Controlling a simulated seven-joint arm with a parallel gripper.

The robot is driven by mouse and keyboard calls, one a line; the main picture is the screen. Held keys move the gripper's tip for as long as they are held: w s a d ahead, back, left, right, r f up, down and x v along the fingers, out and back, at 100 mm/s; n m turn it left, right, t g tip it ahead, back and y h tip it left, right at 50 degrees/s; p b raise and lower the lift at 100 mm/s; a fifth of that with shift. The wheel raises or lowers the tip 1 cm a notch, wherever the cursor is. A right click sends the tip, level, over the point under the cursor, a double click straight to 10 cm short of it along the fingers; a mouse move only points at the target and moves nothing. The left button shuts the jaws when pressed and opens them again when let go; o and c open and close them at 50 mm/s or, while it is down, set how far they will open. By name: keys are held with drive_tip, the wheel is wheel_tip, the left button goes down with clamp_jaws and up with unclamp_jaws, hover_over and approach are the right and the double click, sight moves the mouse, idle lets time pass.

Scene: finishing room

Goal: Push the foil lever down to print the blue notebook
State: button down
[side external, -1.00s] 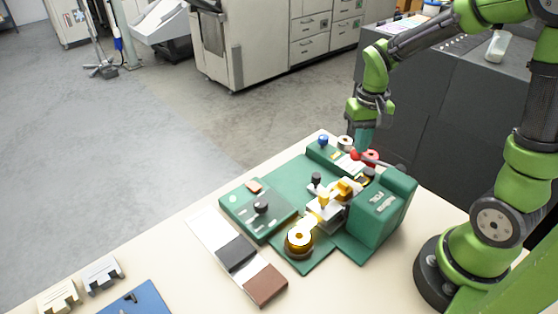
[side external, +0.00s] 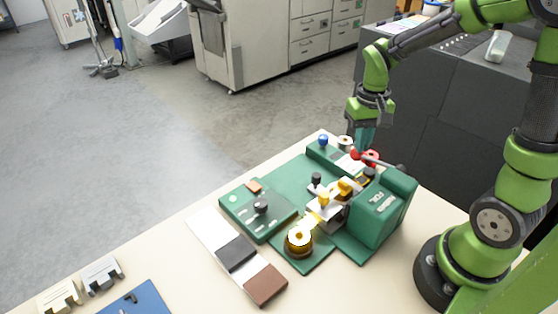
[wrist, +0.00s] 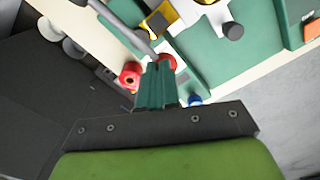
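The foil lever is a grey rod (wrist: 130,28) with a red knob (wrist: 168,62) on its end, fixed to the side of the green foil press (side external: 385,208). My gripper (wrist: 157,68) has its teal fingers together, with the tips at the red knob. In the side view my gripper (side external: 361,149) points down over the lever end. I cannot tell whether the tips touch the knob. The fingers seem to hold nothing. A flat blue piece (side external: 150,296), cut off at the bottom edge, lies far from the press; I cannot tell whether it is the notebook.
A red spool (wrist: 130,73) and a blue knob (side external: 323,140) are close to my fingers. Black (side external: 236,253) and brown (side external: 266,285) pieces lie on a white strip.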

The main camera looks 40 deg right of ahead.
wheel_tip(320, 180, up, 11)
drive_tip(key=shift+s+f, duration=0.15)
drive_tip(key=shift+s, duration=0.05)
idle(1.0)
drive_tip(key=shift+r, duration=2)
drive_tip(key=s+a+f+n+t+y, duration=0.1)
drive_tip(key=s+a+n+t+y, duration=0.1)
drive_tip(key=s+a+t, duration=0.5)
drive_tip(key=a, duration=0.3)
drive_tip(key=shift+s+f, duration=0.2)
drive_tip(key=shift+f, duration=0.1)
